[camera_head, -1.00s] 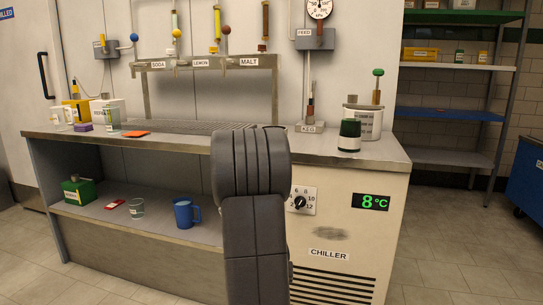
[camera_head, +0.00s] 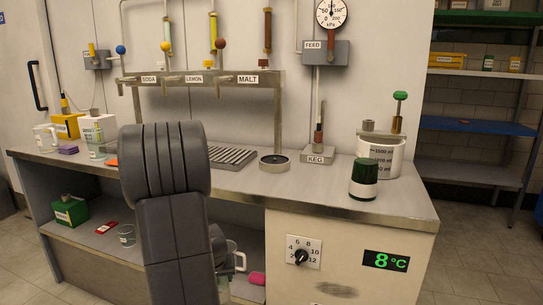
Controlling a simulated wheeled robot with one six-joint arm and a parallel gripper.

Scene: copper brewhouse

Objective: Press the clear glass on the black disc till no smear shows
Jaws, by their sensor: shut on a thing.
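The black disc (camera_head: 275,161) lies on the counter to the right of the drain grille, with a pale ring around its dark top. A clear glass (camera_head: 97,147) stands on the counter's left part, and another clear glass (camera_head: 127,236) stands on the lower shelf. A pale, partly hidden vessel with a handle (camera_head: 239,262) shows low beside my arm; I cannot tell whether it stands on the shelf. My arm fills the middle foreground and hides my gripper. No smear can be made out on any glass at this size.
The drain grille (camera_head: 232,157) lies under the tap rack (camera_head: 240,80). A keg fitting (camera_head: 317,150), a dark green jar (camera_head: 363,180) and a white measuring vessel (camera_head: 388,158) stand right of the disc. The counter's front right is bare.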

